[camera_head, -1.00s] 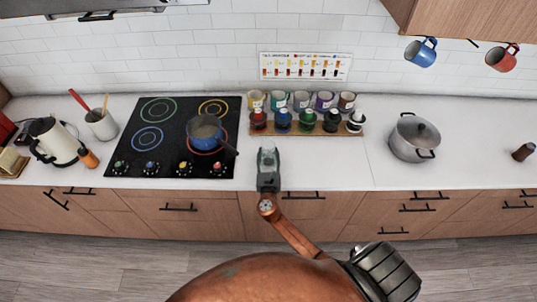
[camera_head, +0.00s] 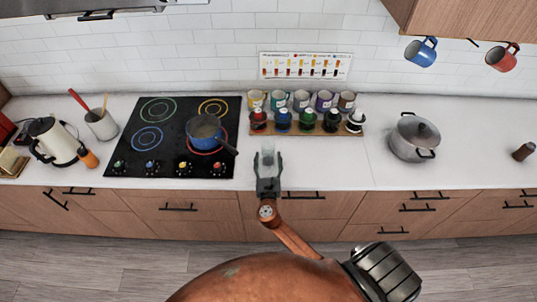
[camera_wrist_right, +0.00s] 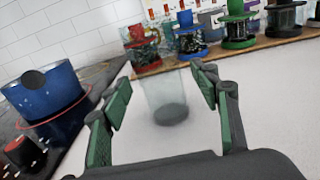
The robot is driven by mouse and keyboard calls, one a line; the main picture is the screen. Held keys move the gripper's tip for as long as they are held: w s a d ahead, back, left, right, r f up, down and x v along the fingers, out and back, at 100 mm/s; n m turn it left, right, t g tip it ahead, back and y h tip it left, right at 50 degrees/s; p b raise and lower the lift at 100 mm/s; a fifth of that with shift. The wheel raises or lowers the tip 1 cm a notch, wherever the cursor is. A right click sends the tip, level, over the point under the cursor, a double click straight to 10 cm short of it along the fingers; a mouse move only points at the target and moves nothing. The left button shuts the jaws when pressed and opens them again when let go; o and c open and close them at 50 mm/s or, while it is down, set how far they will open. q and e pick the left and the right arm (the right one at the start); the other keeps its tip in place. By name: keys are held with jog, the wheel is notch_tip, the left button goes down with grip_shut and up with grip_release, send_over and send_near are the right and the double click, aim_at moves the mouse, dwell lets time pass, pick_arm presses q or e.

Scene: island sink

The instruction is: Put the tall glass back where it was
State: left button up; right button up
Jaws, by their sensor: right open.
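The tall glass (camera_wrist_right: 165,90) is clear, with a grey-looking base, and appears to stand upright on the white counter in the right wrist view. It shows faintly in the head view (camera_head: 268,150), in front of the wooden rack and right of the cooktop. My right gripper (camera_head: 268,158) is open, with its fingers apart on either side of the glass. In the wrist view the green-padded fingers (camera_wrist_right: 160,88) show clear gaps to the glass. My left gripper is not in view.
A wooden rack (camera_head: 290,129) with several colored-lid jars and mugs stands just behind the glass. A blue pot (camera_head: 204,130) sits on the black cooktop (camera_head: 150,165) to the left. The counter between rack and grey pot is clear.

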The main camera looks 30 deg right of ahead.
jog(key=v, duration=0.9)
jog(key=shift+s+a+r+b, duration=0.1)
jog(key=shift+s+a+b, duration=0.1)
jog(key=shift+s+b, duration=0.15)
jog(key=shift+c, duration=0.2)
dwell(1.9)
